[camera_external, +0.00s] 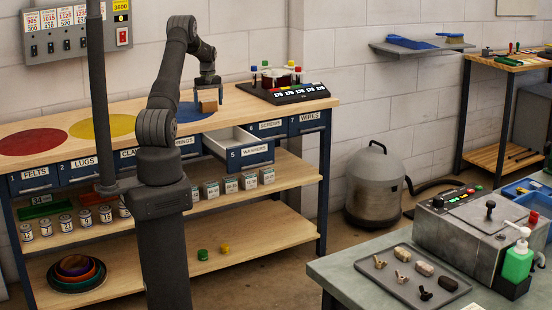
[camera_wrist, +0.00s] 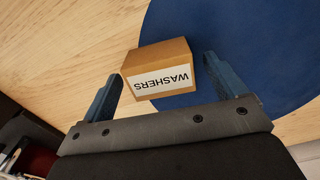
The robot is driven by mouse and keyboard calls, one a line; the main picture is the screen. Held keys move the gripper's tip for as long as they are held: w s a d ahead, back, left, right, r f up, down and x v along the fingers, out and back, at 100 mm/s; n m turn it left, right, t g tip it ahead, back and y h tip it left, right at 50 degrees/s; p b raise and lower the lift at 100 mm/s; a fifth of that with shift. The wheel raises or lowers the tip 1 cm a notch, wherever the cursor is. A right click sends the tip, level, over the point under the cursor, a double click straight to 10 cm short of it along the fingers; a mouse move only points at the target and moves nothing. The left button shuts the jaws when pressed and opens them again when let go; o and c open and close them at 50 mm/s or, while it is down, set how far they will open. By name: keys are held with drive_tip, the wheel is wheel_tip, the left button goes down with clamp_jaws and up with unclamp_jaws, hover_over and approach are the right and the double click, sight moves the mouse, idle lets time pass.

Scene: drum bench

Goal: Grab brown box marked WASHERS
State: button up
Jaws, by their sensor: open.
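The brown box marked WASHERS (camera_wrist: 158,67) sits on the wooden bench top, partly over the edge of the blue disc, in the wrist view. Its white label reads upside down there. In the external view the box (camera_external: 208,106) shows at the tip of my arm. My gripper (camera_wrist: 168,82) is open, with one finger to the left of the box and one to the right. Gaps show between the fingers and the box. In the external view my gripper (camera_external: 208,88) is just over the box, and I cannot tell there how far down the fingers reach.
The blue disc (camera_wrist: 240,45) lies flat on the bench. A drawer labelled WASHERS (camera_external: 250,155) stands open below the bench front. Red (camera_external: 32,142) and yellow (camera_external: 100,127) discs lie to the left.

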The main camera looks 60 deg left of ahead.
drive_tip(key=shift+f, duration=0.45)
drive_tip(key=c, duration=1.1)
drive_tip(key=shift+r, duration=0.1)
